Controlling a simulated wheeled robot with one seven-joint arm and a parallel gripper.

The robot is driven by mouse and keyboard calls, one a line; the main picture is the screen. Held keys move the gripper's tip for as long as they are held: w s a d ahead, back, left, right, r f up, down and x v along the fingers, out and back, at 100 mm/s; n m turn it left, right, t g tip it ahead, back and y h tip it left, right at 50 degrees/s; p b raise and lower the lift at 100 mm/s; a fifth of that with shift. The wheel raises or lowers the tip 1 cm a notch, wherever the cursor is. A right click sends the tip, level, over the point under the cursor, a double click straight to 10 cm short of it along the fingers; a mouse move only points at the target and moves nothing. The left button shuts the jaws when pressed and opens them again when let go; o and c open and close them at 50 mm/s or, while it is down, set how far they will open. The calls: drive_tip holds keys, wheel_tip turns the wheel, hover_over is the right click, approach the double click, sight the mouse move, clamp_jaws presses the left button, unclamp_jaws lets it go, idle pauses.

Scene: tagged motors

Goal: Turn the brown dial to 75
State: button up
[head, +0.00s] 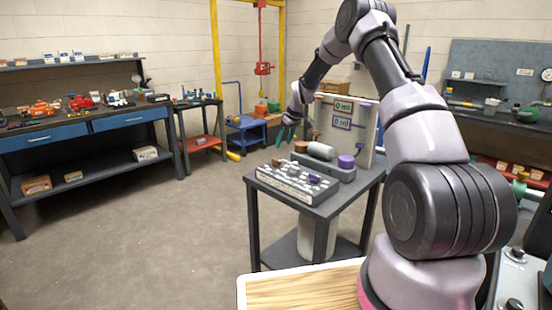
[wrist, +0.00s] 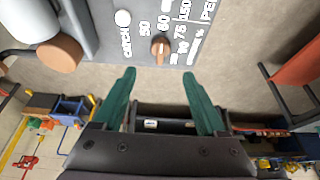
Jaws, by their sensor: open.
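The brown dial (wrist: 160,45) shows in the wrist view on the sloped panel (wrist: 115,45), among printed numbers that include 50, 60 and 75. I cannot tell which number its mark points to. In the head view the brown dial (head: 277,162) is a small knob at the panel's left end. My gripper (wrist: 159,73) is open and empty, with its two green fingers apart and the dial showing beyond the gap between their tips. In the head view my gripper (head: 284,133) hangs above and a little behind the dial, apart from it.
A purple knob (head: 314,180) is on the panel. A display board (head: 365,135) stands behind. The floor to the left is clear.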

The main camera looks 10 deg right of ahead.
sight(276, 160)
drive_tip(key=x, duration=1)
drive_tip(key=shift+f, duration=0.15)
drive_tip(key=shift+c, duration=0.3)
clamp_jaws()
drive_tip(key=shift+m, duration=0.3)
drive_tip(key=m+h, duration=0.1)
drive_tip(key=m, duration=0.1)
drive_tip(key=shift+s+a+m, duration=0.1)
drive_tip(key=shift+a+m, duration=0.05)
drive_tip(key=shift+m, duration=0.25)
drive_tip(key=m+h, duration=0.2)
drive_tip(key=m, duration=0.3)
drive_tip(key=shift+t, duration=0.4)
drive_tip(key=shift+m, duration=0.3)
